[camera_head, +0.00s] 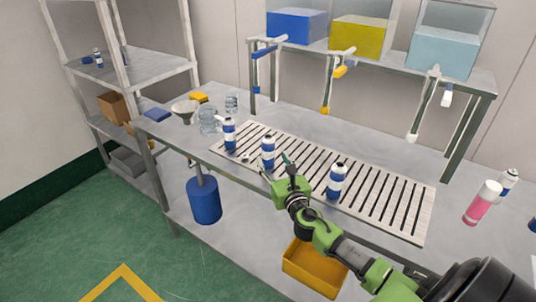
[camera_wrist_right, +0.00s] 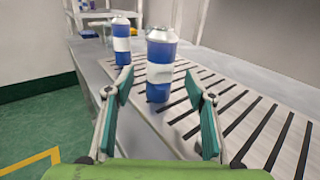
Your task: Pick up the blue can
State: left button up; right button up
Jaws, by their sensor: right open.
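Three blue cans with white bands stand upright on the slatted grey rack: a left one (camera_head: 229,134), a middle one (camera_head: 268,153) and a right one (camera_head: 337,183). My right gripper (camera_head: 274,166) is open and empty, just in front of the middle can. In the right wrist view, the nearer blue can (camera_wrist_right: 158,88) stands ahead, between and beyond the spread green-padded fingers (camera_wrist_right: 161,103); I see no contact. A second blue can (camera_wrist_right: 122,44) stands farther back to the left. My left gripper is not in view.
The slatted rack (camera_head: 412,226) lies on a grey table. A pink-and-white can (camera_head: 482,203) stands at the right, glass jars (camera_head: 208,121) and a funnel (camera_head: 185,110) at the left. Nozzles hang from the overhead shelf (camera_head: 390,68). A yellow bin (camera_head: 314,268) sits below.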

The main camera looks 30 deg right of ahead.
aim_at(271, 155)
jog(key=shift+w+d, duration=0.15)
jog(key=shift+w, duration=0.25)
jog(key=shift+w+f, duration=0.1)
jog(key=shift+w, duration=0.1)
jog(key=x, duration=0.4)
jog(key=shift+w+d, duration=0.15)
jog(key=shift+w, duration=0.15)
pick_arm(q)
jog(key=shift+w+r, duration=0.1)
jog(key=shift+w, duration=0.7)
pick_arm(e)
jog(key=c, duration=1.3)
